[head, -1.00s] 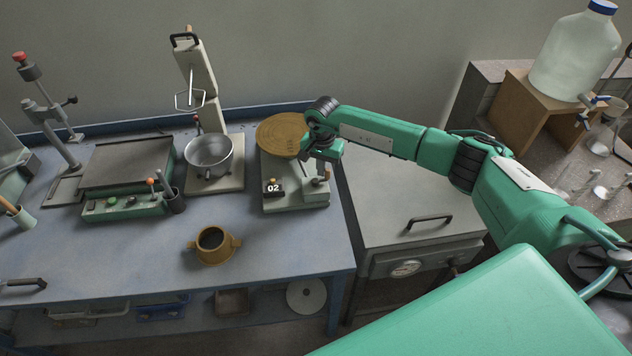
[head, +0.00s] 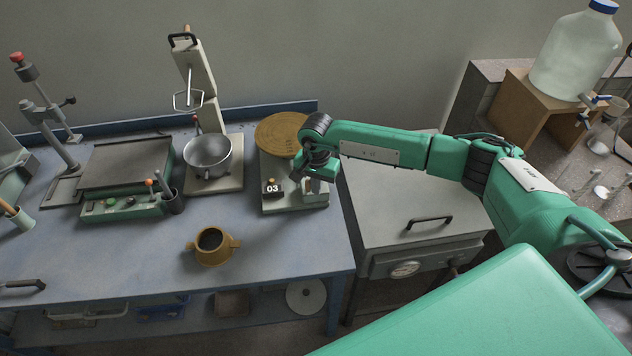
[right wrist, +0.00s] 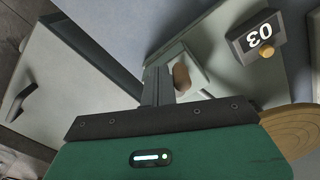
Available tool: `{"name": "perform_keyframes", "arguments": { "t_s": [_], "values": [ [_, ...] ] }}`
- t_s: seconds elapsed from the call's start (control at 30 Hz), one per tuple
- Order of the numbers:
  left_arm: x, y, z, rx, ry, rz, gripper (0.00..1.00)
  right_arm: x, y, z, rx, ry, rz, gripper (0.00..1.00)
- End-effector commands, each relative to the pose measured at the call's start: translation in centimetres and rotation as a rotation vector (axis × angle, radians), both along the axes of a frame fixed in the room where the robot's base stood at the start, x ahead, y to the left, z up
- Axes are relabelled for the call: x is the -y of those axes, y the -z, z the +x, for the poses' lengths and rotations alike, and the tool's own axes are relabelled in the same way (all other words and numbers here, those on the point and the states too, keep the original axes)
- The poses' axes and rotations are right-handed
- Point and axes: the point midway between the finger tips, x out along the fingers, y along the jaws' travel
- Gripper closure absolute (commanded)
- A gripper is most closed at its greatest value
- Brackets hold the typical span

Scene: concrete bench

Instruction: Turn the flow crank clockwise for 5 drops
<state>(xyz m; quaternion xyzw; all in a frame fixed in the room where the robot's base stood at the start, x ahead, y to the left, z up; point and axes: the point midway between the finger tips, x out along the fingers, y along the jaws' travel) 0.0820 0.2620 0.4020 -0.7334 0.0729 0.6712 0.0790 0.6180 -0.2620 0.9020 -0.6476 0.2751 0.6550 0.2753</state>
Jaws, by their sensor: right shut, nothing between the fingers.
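The crank device is a pale plate (head: 292,203) on the blue bench, with a small dark counter (head: 272,188) reading 03 and a round wooden disc (head: 280,133) at its back. The counter also shows upside down in the right wrist view (right wrist: 258,41). My right gripper (head: 318,176) is over the right part of the plate and hides most of the crank in the head view. In the right wrist view the fingers (right wrist: 158,86) are shut and empty, close beside the crank's brown knob (right wrist: 182,76); I cannot tell whether they touch it. My left gripper is out of view.
A metal bowl (head: 208,156) on a stand and a green hotplate-like unit (head: 126,205) are to the left. A grey oven-like cabinet (head: 385,205) is under my right arm. The bench front is mostly clear.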

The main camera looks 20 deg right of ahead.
Motion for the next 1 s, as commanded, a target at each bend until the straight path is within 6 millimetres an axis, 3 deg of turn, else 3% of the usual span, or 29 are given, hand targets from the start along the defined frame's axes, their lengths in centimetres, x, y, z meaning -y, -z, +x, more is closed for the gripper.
{"name": "perform_keyframes", "arguments": {
  "t_s": [0.3,0.67,1.0],
  "values": [
    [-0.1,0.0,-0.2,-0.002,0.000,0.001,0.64,-1.8,-0.1,1.4,0.004,0.002,0.000,1.00],
    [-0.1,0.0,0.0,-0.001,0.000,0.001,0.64,-1.8,-0.1,1.7,0.006,0.004,-0.002,1.00],
    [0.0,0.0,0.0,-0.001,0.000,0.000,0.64,-1.9,-0.2,4.4,0.007,0.005,-0.002,1.00]
  ]
}}
